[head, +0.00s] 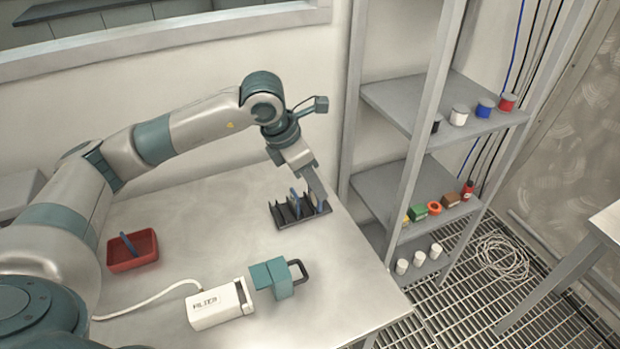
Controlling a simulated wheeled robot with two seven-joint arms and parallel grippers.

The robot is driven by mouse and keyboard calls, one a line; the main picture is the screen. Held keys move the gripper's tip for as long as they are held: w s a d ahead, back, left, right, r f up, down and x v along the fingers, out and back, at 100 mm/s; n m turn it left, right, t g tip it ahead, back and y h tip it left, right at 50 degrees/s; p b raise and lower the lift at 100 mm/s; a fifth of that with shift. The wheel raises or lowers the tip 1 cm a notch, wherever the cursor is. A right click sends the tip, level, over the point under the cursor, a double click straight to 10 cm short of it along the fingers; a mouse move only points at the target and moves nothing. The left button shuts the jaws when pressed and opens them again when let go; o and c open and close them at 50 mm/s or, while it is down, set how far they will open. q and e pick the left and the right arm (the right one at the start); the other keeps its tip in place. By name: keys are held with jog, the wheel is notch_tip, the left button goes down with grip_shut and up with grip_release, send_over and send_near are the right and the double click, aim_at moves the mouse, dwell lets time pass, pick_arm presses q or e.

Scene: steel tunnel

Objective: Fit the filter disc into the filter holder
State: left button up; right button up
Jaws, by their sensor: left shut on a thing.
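A black slotted rack (289,222) stands near the table's right back edge. A blue filter disc (295,200) stands upright in one of its slots. My left gripper (319,203) reaches down at the rack's right end and is shut on another blue disc, mostly hidden by the fingers. I cannot tell whether that disc is clear of its slot. The filter holder, a white box with dark lettering (208,314), lies at the front of the table with a pale hose from its left. My right gripper is not in view.
A teal block with a dark handle (279,279) stands just right of the white box. A red tray (126,264) with a blue piece in it is at the left. Shelves (388,190) stand beyond the table's right edge. The table's middle is clear.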

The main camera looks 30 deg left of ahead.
pick_arm(q)
jog(key=s+d+f+m+g+y, duration=0.1)
jog(key=s+m+g, duration=0.3)
jog(key=m, duration=1)
jog(key=s+d+f+m+g+y, duration=0.1)
jog(key=s+d+f+m+g, duration=0.1)
jog(key=s+m, duration=0.5)
jog(key=d+m+g+b, duration=0.1)
jog(key=m+g, duration=0.1)
jog(key=m, duration=0.4)
jog(key=shift+s+d+f+m+y, duration=0.15)
jog(key=shift+s+d+m+y, duration=0.05)
jog(key=shift+s+m+y, duration=0.2)
